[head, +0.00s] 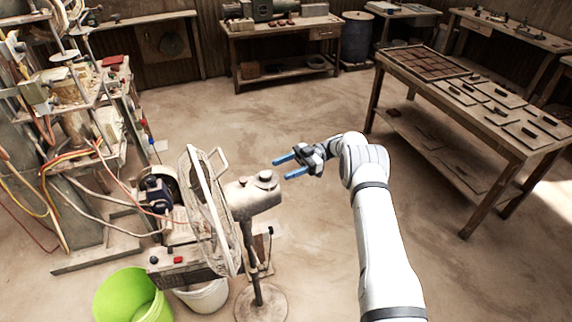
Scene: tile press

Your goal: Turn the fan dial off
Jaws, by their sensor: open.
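A pedestal fan (247,205) stands at the centre left, its round wire cage facing left. On top of its motor housing is a round grey knob (265,176), which looks like the dial; its setting is too small to read. My gripper (281,168) has blue fingers that are apart with nothing between them. It points left and appears just right of the knob in the picture. I cannot tell how far it is above or behind the knob.
A machine frame with loose cables (85,150) stands at the left. A green bucket (112,292) and a white bucket (205,297) sit near the fan's base. A wooden table (440,118) with tiles is at the right. Floor between is clear.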

